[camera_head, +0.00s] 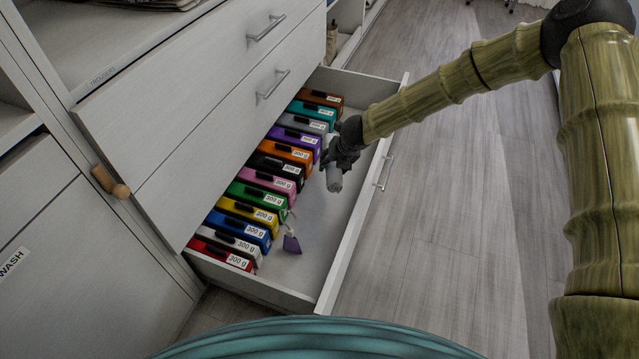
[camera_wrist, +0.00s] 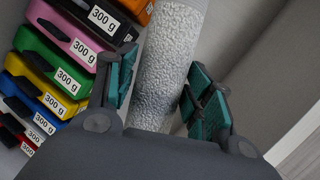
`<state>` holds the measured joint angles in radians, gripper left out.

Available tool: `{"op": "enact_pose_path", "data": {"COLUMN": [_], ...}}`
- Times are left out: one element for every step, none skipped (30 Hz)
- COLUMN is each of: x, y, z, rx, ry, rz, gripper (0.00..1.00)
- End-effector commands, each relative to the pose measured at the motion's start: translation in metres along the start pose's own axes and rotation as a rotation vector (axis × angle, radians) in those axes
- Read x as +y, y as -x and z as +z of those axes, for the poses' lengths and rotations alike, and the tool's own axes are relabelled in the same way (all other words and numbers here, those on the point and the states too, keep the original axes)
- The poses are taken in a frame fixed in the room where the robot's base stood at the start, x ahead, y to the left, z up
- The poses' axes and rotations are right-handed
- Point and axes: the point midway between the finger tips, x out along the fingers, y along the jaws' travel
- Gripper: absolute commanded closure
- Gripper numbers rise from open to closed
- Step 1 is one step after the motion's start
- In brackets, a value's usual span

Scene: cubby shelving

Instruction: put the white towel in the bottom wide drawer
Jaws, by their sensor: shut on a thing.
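The white towel (camera_wrist: 170,60) is a rolled, textured cylinder between the teal pads of my gripper (camera_wrist: 160,95) in the wrist view. My gripper (camera_head: 338,158) is shut on it. In the head view the towel (camera_head: 334,178) hangs below the fingers, over the open bottom wide drawer (camera_head: 345,245). The drawer is pulled out and its right part has bare floor. I cannot tell whether the towel touches the drawer floor.
A row of several coloured boxes labelled 300 g (camera_head: 266,180) fills the drawer's left side. A small purple tag-like item (camera_head: 291,243) lies near the front boxes. Two closed drawer fronts (camera_head: 230,90) rise at the left. The wooden floor (camera_head: 450,200) at right is clear.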

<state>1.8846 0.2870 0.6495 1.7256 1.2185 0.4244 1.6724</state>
Motion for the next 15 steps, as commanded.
{"op": "enact_pose_path", "data": {"x": [-0.002,-0.003,-0.005,-0.006,-0.007,-0.008,-0.009,-0.011,-0.012,-0.012,-0.013,-0.013,-0.013,-0.014,-0.014], "y": [-0.008,-0.011,-0.017,-0.021,-0.026,-0.032,-0.036,-0.041,-0.045,-0.048,-0.05,-0.052,-0.053,-0.054,-0.056], "z": [-0.004,-0.005,-0.008,-0.01,-0.012,-0.014,-0.016,-0.018,-0.019,-0.021,-0.021,-0.022,-0.022,-0.023,-0.023], "rx": [0.001,0.002,0.002,0.003,0.003,0.002,0.002,0.002,0.001,0.001,0.001,0.0,0.0,0.0,0.0], "ry": [0.0,0.0,0.0,0.0,0.001,0.001,0.001,0.0,0.0,0.001,0.001,0.001,0.002,0.002,0.002], "rz": [-0.001,-0.001,-0.001,-0.001,-0.001,-0.001,-0.001,0.0,0.0,0.0,0.0,0.0,0.0,0.001,0.001], "gripper": [0.73,0.73,0.73,0.73,0.73,0.73,0.73,0.73,0.73,0.73,0.73,0.73,0.73,0.73,0.73]}}
